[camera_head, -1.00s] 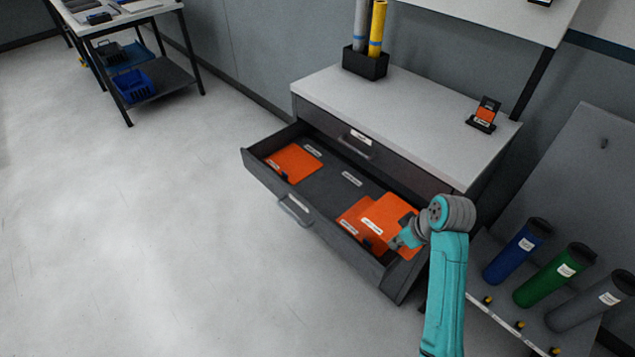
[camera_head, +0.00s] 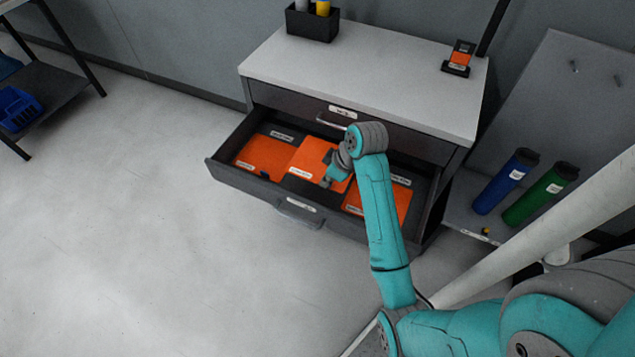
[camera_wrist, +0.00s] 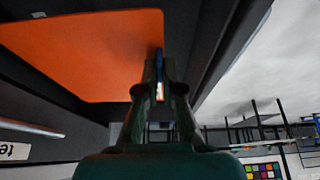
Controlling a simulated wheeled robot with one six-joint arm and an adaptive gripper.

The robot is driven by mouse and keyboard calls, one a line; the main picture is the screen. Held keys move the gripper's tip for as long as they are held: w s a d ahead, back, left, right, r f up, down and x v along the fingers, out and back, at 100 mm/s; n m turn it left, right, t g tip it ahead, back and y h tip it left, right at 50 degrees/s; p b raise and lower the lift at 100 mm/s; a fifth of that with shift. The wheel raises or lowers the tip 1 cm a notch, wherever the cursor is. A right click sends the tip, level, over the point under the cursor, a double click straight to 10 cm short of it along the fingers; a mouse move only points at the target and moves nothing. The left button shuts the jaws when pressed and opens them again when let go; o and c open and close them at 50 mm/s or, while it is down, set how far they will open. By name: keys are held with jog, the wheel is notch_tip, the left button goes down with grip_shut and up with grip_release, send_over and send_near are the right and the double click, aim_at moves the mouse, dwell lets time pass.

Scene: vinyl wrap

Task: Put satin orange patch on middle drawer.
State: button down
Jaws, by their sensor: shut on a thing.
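My gripper (camera_head: 332,172) is shut on a flat orange patch (camera_head: 308,156) at its right edge. The patch also shows large in the wrist view (camera_wrist: 80,50), with my gripper's fingers (camera_wrist: 159,75) at its edge. It is over the middle section of the pulled-out drawer (camera_head: 240,184); I cannot tell whether it touches the drawer floor. Another orange patch (camera_head: 262,155) lies in the left section. A third orange patch (camera_head: 395,200) lies in the right section, partly hidden by my arm. The labels are too small to read.
A closed drawer (camera_head: 290,103) is above the open one, under a grey cabinet top (camera_head: 370,70). A black holder (camera_head: 312,24) and a small stand with an orange sample (camera_head: 458,60) are on the top. Blue (camera_head: 506,182) and green (camera_head: 540,196) cylinders lean at right.

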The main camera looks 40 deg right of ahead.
aim_at(322, 200)
notch_tip(322, 200, down, 8)
jog(key=shift+f, duration=0.25)
jog(key=c, duration=1.3)
grip_release()
jog(key=shift+s+r, duration=0.1)
jog(key=v, duration=1.2)
